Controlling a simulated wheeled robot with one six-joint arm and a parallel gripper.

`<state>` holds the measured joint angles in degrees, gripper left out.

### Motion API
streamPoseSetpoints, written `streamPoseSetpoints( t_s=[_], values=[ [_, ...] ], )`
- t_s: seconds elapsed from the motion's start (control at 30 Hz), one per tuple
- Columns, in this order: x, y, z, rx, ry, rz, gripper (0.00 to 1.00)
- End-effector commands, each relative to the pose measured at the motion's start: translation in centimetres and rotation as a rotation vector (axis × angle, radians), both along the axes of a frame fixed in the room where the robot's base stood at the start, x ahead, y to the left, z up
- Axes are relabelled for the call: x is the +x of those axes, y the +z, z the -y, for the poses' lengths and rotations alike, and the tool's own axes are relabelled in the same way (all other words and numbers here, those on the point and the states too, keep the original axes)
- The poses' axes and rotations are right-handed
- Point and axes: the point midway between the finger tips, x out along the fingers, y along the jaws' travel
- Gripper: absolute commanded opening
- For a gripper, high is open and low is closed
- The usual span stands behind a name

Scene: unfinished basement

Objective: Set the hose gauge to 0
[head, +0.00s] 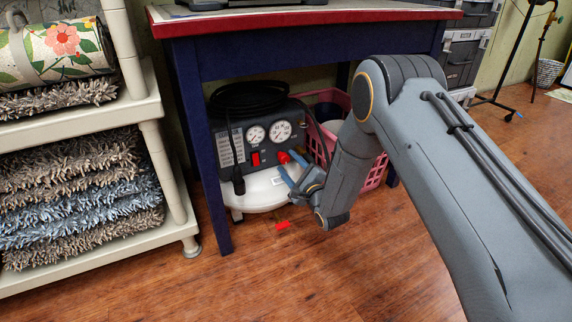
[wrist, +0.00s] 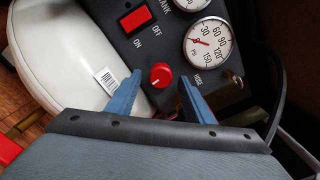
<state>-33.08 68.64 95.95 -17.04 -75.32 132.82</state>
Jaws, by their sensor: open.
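The compressor (head: 228,140) stands under the table with a dark panel and two round gauges. The hose gauge (head: 280,131) is the right one; in the wrist view its dial (wrist: 208,43) is marked 30 to 150. Its red needle points left, just below the 30 mark; I cannot read the exact value. The red knob (wrist: 161,75) sits beside the HOSE label, and in the head view it shows (head: 283,157) behind the fingertips. My gripper (wrist: 160,82) is open, its blue fingers on either side of the knob. I cannot tell whether they touch it.
A red switch (wrist: 135,18) with ON and OFF marks is near the knob. The white tank (head: 265,190) is below the panel. A blue table leg (head: 205,170) stands left and a pink basket (head: 375,172) right.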

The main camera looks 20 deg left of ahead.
Motion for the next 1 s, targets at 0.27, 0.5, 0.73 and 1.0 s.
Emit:
streamPoseSetpoints(
  t_s=[0.27,0.5,0.73,1.0],
  values=[
    [2.0,-0.1,-2.2,0.000,0.000,0.000,0.47],
    [2.2,0.1,-2.5,-0.001,-0.001,0.000,0.47],
    [2.1,0.0,-2.5,-0.002,0.000,0.000,0.25],
    [2.1,0.0,-2.4,-0.005,0.000,0.004,0.06]
  ],
)
